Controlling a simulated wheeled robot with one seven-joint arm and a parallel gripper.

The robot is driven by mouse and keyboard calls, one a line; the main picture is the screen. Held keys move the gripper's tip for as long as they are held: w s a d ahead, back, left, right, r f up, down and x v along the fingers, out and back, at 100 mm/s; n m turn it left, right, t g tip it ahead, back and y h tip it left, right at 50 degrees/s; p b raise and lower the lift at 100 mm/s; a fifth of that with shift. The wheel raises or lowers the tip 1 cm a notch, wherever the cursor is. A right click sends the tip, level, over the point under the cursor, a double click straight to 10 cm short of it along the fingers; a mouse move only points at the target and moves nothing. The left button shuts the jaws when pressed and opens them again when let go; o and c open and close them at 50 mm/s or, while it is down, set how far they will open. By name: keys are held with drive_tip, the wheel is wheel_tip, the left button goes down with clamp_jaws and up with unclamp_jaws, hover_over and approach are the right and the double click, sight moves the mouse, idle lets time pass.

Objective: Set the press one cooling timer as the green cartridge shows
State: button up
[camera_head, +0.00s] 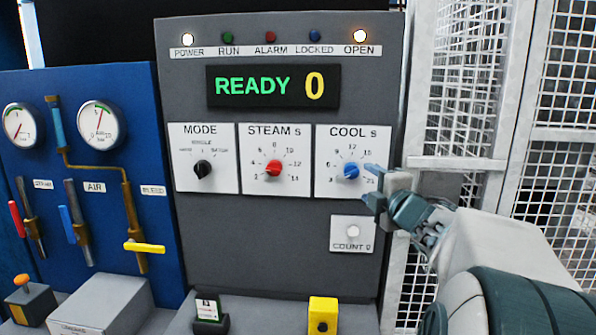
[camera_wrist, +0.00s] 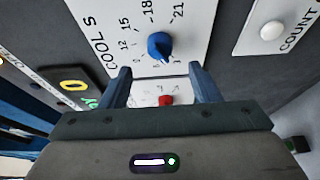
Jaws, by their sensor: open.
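The blue COOL s knob (camera_head: 351,171) sits on a white dial plate (camera_head: 328,185) on the grey press panel, right of the STEAM dial. It also shows in the wrist view (camera_wrist: 159,46), with scale numbers such as 12, 15, 18 and 21 around it. Its exact setting is too small to read. My gripper (camera_head: 372,184) is open and empty just right of and in front of the knob. In the wrist view its blue fingers (camera_wrist: 158,74) are apart, with the knob beyond their tips. A small green-and-white cartridge (camera_head: 208,309) stands in a dark holder below; its print is too small to read.
The red STEAM knob (camera_head: 273,168) and black MODE knob (camera_head: 202,169) are left of COOL. The COUNT button (camera_head: 353,231) is below. The display (camera_head: 272,86) reads READY 0; POWER and OPEN lamps are lit. A mesh fence (camera_head: 470,90) stands right.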

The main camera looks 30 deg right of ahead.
sight(355, 174)
drive_tip(key=p+x, duration=0.1)
drive_tip(key=x, duration=0.6)
drive_tip(key=shift+w+p, duration=0.2)
drive_tip(key=shift+p, duration=0.1)
drive_tip(key=c, duration=1)
